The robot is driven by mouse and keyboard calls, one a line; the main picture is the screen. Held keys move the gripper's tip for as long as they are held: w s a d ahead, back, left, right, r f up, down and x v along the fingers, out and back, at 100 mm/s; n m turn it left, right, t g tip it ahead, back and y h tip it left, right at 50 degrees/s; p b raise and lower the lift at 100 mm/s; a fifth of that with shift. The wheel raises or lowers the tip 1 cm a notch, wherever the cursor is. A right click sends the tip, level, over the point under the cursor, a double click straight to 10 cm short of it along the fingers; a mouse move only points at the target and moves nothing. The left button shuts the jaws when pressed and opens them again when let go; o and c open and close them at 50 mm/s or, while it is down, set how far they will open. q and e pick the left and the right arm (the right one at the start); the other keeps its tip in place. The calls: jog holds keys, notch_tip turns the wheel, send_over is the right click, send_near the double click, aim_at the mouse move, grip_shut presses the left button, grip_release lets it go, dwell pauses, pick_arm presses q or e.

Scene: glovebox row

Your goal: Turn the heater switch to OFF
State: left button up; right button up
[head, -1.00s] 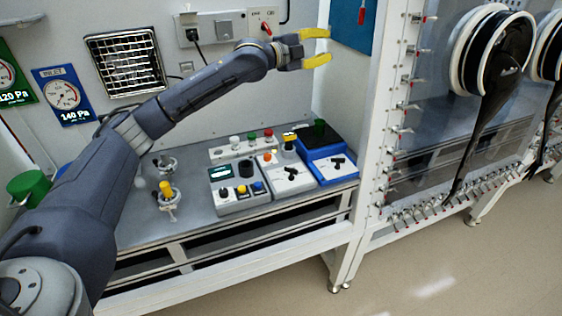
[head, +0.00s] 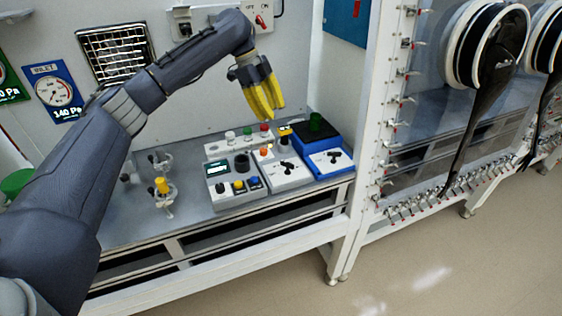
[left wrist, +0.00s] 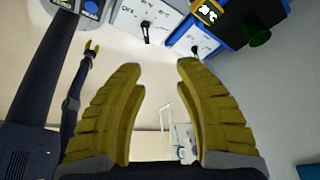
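No heater label is legible, so I cannot tell which control is the heater switch. In the head view a white switch box (head: 290,177) with a black lever knob (head: 287,165) stands on the bench, beside a blue box (head: 328,166) whose white face also has a black lever. In the left wrist view the white box face (left wrist: 140,12) shows "OFF" lettering by its black lever. My left gripper (head: 265,112) is open and empty, pointing down above and behind the boxes, touching nothing.
A grey box (head: 233,183) with coloured buttons stands left of the white box. Clamp fittings (head: 164,190) stand further left. A white frame post (head: 375,130) bounds the bench on the right.

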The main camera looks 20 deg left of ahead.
pick_arm(q)
jog(key=s, duration=0.1)
jog(key=g, duration=0.1)
send_near(286, 162)
jog(key=shift+m, duration=0.3)
jog(key=x, duration=0.9)
jog(key=shift+d+f, duration=0.15)
jog(key=shift+f, duration=0.15)
jog(key=shift+o, duration=0.4)
jog(key=shift+s, duration=0.1)
grip_shut()
